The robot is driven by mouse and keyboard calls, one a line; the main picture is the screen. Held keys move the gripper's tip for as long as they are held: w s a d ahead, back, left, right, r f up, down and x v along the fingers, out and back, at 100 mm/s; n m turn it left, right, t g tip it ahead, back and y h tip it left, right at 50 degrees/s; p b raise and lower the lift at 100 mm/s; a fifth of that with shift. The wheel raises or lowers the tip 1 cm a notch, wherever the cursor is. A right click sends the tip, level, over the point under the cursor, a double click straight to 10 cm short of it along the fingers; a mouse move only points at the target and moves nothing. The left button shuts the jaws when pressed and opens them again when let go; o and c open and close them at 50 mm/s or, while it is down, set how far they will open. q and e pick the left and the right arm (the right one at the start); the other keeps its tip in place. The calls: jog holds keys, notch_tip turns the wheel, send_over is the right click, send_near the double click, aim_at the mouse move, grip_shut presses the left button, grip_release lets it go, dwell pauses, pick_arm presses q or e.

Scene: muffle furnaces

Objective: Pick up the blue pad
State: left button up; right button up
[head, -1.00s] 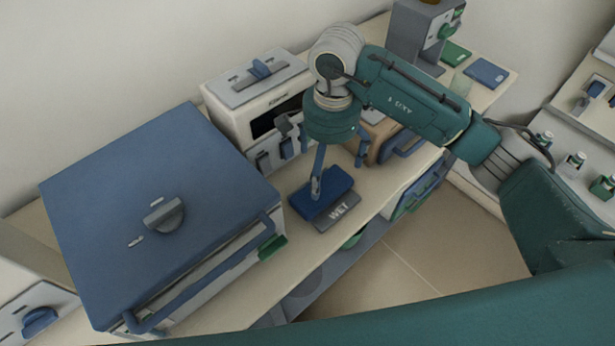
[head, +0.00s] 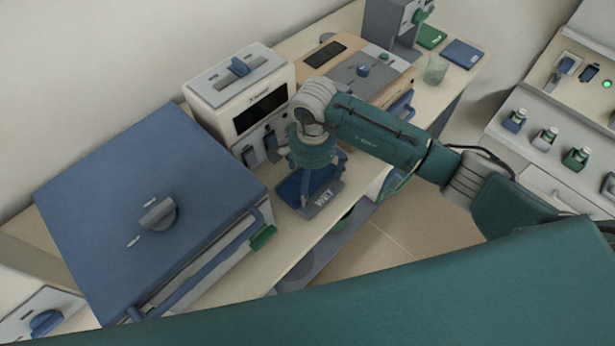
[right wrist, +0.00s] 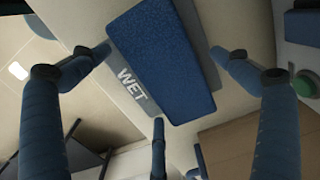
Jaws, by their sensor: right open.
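The blue pad (head: 290,187) lies on a grey mat lettered WET (head: 322,203) on the bench, partly hidden in the head view by my right gripper (head: 308,182). In the right wrist view the blue pad (right wrist: 168,62) shows as a speckled blue rectangle, overlapping the grey WET mat (right wrist: 132,82). My right gripper (right wrist: 158,72) is open over the pad. One finger is left of the pad, one right of it and one below its near end. The fingers look apart from the pad; their exact height is hard to tell. My left gripper is not in view.
A large blue-topped furnace (head: 150,205) stands left of the pad. A small white furnace (head: 240,92) stands behind, and a wood-coloured unit (head: 325,52) to the right. Another blue pad (head: 462,53), a green pad (head: 431,37) and a glass beaker (head: 436,70) are farther right.

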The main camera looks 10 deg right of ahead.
jog(key=c, duration=1.1)
jog(key=shift+o, duration=0.2)
